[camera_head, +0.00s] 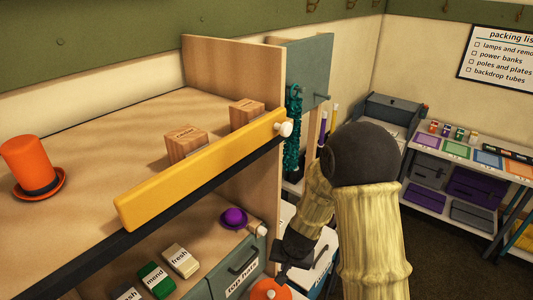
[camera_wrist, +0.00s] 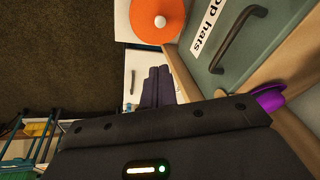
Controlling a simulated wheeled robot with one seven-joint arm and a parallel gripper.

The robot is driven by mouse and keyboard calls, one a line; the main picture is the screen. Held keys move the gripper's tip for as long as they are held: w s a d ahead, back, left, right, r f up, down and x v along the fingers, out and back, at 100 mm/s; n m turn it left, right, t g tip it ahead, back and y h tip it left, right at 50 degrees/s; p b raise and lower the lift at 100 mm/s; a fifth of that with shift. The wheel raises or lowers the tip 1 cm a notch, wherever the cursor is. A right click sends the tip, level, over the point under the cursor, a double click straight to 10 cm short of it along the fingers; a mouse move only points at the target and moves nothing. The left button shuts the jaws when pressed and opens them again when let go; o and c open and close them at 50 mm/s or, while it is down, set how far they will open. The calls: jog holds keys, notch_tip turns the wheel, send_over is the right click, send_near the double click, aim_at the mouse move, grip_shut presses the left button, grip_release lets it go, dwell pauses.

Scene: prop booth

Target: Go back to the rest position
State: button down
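My gripper (camera_head: 290,252) is low in the head view, in front of the drawer labelled "top hats" (camera_head: 240,272). In the wrist view its two dark fingers (camera_wrist: 159,86) lie side by side, shut, with nothing visible between them. My gripper's dark body fills the bottom of that view. An orange disc with a white knob (camera_wrist: 155,22) lies close beyond the fingers, apart from them; it also shows at the bottom of the head view (camera_head: 268,291). The drawer's dark handle (camera_wrist: 238,40) is beside it.
A shelf unit at left holds an orange top hat (camera_head: 30,165), wooden blocks (camera_head: 186,143) and a yellow front bar (camera_head: 200,172). A purple hat (camera_head: 234,217) and labelled boxes (camera_head: 181,261) are below. A side shelf (camera_head: 470,185) stands right, with dark floor between.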

jog(key=s+d+r+n+h+b, duration=0.1)
jog(key=s+d+r+b, duration=0.3)
jog(key=s+d+b, duration=0.4)
jog(key=s+d+n, duration=0.1)
jog(key=s, duration=0.3)
jog(key=shift+s+d, duration=0.3)
jog(key=shift+s, duration=0.05)
jog(key=shift+a, duration=0.1)
